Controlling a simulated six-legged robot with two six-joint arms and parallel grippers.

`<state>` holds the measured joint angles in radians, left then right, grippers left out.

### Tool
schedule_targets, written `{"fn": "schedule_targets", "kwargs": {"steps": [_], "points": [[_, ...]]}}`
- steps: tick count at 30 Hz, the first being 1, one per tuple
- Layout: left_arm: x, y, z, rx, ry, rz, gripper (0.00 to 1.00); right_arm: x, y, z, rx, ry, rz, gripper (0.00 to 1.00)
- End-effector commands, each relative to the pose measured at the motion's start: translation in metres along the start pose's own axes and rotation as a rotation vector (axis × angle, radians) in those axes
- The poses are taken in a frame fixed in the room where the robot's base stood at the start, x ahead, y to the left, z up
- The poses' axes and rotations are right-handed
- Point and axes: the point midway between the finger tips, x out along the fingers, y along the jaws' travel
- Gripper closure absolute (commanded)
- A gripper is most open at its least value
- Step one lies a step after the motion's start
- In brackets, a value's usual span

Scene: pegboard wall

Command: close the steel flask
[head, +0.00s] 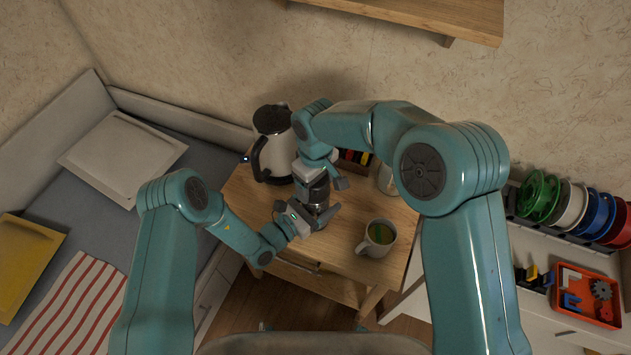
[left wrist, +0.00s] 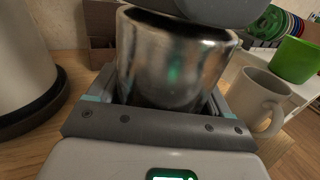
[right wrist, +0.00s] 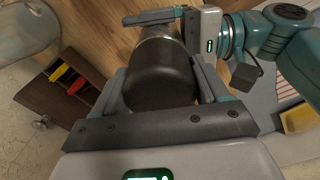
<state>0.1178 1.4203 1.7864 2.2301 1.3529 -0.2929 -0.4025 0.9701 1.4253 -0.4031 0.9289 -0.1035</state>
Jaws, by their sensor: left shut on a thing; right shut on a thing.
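The steel flask (left wrist: 175,62) stands on the small wooden table, its shiny body between the jaws of my left gripper (head: 310,212). My left gripper is shut on that body. My right gripper (head: 322,178) comes from above and is shut on the dark lid (right wrist: 162,78). In the right wrist view the lid lies in line with the flask body (right wrist: 158,34), right at its mouth. In the left wrist view a dark rounded part sits just over the flask's rim. I cannot tell whether the lid is fully seated.
A kettle (head: 276,150) stands left of the flask. A glass jar (head: 386,180) and a dark box (right wrist: 62,82) are behind. A shelf with spools (head: 570,205) is further right.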

Motion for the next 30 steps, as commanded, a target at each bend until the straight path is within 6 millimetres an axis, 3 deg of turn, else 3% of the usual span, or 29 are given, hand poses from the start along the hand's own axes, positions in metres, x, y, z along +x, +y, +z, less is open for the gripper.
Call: {"fn": "schedule_targets", "kwargs": {"steps": [2, 3, 5, 6, 16, 30], "points": [[0.0, 0.0, 0.001, 0.001, -0.002, 0.0, 1.0, -0.001, 0.0, 0.0, 0.0, 0.001, 0.0, 0.63], [0.0, 0.0, 0.001, 0.001, -0.002, 0.0, 1.0, -0.001, 0.0, 0.0, 0.0, 0.001, 0.0, 0.23], [0.0, 0.0, 0.001, 0.001, -0.002, 0.0, 1.0, -0.001, 0.0, 0.0, 0.0, 0.001, 0.0, 0.04], [0.0, 0.0, 0.001, 0.001, -0.002, 0.0, 1.0, -0.001, 0.0, 0.0, 0.0, 0.001, 0.0, 0.0], [0.0, 0.0, 0.001, 0.001, -0.002, 0.0, 1.0, -0.011, 0.0, -0.001, 0.001, 0.004, 0.001, 0.0], [0.0, 0.0, 0.001, 0.001, -0.002, 0.0, 1.0, -0.103, 0.0, -0.001, 0.0, 0.004, 0.001, 0.0]]}}
